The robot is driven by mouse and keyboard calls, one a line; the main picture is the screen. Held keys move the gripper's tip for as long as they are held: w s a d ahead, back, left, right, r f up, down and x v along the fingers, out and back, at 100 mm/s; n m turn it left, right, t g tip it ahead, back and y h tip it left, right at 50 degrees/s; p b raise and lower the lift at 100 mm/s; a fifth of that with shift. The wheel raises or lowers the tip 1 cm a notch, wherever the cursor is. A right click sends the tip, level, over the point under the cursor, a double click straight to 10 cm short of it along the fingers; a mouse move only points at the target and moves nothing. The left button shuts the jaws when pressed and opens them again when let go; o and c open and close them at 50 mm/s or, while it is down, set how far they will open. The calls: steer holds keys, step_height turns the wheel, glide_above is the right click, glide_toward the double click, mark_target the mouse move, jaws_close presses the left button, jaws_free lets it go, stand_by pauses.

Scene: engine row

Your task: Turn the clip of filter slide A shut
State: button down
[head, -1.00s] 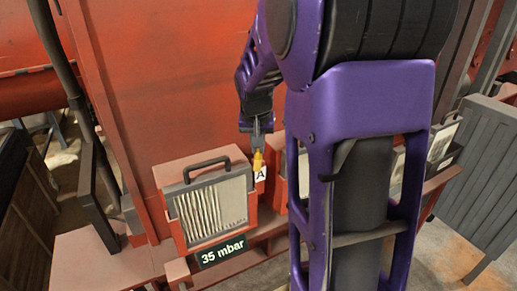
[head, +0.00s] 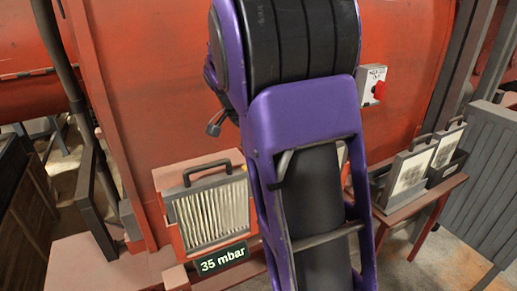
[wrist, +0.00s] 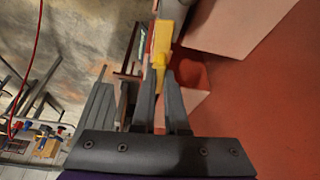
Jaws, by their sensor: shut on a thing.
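Filter slide A (head: 212,212) shows in the head view as a pleated white panel in a grey frame with a dark handle, seated in a red housing (head: 165,178). Its yellow clip (wrist: 162,38) shows in the wrist view, between and just beyond my fingertips. My gripper (wrist: 160,78) is shut on the clip. In the head view my purple arm hides the clip, the A label and my fingers, so I cannot tell there how the clip is turned.
A "35 mbar" display (head: 221,259) sits below the slide. A switch box with a red knob (head: 379,90) is on the red wall at right. Spare filters (head: 409,172) stand in dark bins on a red table (head: 408,206). A grey slatted panel (head: 490,165) stands far right.

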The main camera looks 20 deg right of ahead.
steer(key=shift+r+m, duration=0.1)
steer(key=shift+m, duration=0.6)
steer(key=shift+g, duration=0.3)
steer(key=c, duration=0.9)
jaws_free()
steer(key=shift+c, duration=0.2)
steer(key=p+v, duration=0.2)
steer(key=v, duration=1.5)
steer(key=shift+r, duration=0.2)
